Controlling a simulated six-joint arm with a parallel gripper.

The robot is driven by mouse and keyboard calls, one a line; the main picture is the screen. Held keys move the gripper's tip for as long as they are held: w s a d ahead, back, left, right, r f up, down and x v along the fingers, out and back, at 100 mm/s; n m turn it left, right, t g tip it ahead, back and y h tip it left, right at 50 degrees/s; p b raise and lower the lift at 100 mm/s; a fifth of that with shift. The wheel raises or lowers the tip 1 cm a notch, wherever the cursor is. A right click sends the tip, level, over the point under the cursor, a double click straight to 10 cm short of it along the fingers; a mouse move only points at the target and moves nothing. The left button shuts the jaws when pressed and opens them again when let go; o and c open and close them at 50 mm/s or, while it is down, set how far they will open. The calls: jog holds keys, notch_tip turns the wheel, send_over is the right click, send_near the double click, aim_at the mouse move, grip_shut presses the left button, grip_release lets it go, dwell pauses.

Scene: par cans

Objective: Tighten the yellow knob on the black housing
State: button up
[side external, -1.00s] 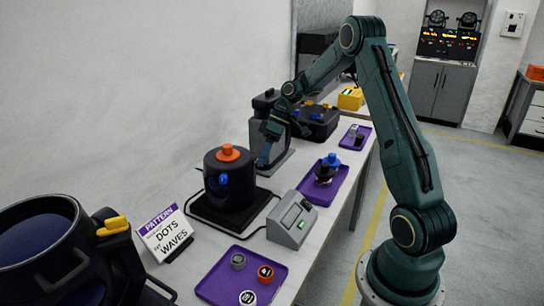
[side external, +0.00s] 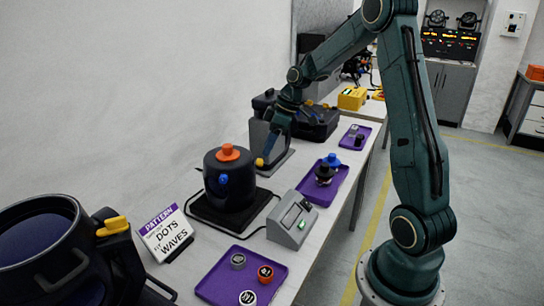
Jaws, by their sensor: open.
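A small yellow knob (side external: 259,162) shows low at the front of the dark grey and black housing (side external: 259,133) on a flat base, in the middle of the bench. My gripper (side external: 269,150) is open, pointing down just above and right of this knob. It covers part of the housing, and I cannot tell whether it touches the knob. Another yellow knob (side external: 113,226) is on the large black housing (side external: 105,262) in the near left corner, far from my gripper.
A black round housing (side external: 228,185) with orange and blue knobs stands on a black pad. A grey box (side external: 291,222), a pattern sign (side external: 165,233), purple trays (side external: 215,283) with small parts and a black case (side external: 318,122) share the bench.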

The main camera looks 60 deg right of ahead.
jog(key=v, duration=0.9)
jog(key=s+a+r+m, duration=0.1)
jog(key=s+a+r, duration=0.2)
jog(key=a, duration=0.6)
jog(key=s+a+r+m+h, duration=0.1)
jog(key=s+a+r, duration=0.3)
jog(key=a, duration=0.6)
jog(key=shift+s+a+m+t+h, duration=0.15)
jog(key=shift+s+m+t+h, duration=0.15)
jog(key=shift+s+m, duration=0.55)
jog(key=shift+s+n, duration=0.2)
jog(key=shift+n, duration=0.05)
jog(key=w+d+f+m+g, duration=0.2)
jog(key=w+d+m, duration=0.5)
jog(key=m, duration=0.9)
jog(key=w+d+f+m+g, duration=0.2)
jog(key=w+d+f+m, duration=0.2)
jog(key=m, duration=1.2)
jog(key=shift+w+d+m+g, duration=0.35)
jog(key=shift+w+d, duration=1.5)
jog(key=shift+d, duration=1.4)
